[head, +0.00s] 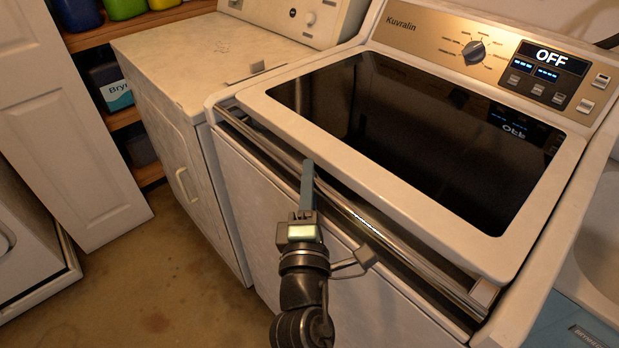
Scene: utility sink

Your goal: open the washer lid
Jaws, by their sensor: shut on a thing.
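The washer lid (405,213) is a white frame around a large dark glass panel. It lies nearly flat on the white washer (240,180), with a narrow dark gap under its front edge. A shiny metal strip (365,217) runs along the washer's front, just below the lid. My gripper (307,170) reaches up from the bottom of the view, across the strip to the lid's front edge, left of its middle. It is shut on the lid's edge. One blue-grey finger shows; the other finger and the exact contact are hidden.
The washer's control panel (490,50) with a knob and a display reading OFF stands behind the lid. A white dryer (190,60) is close on the left, a sink basin (600,230) on the right. Shelves with bottles and a white door are further left. Open floor (160,270) lies front left.

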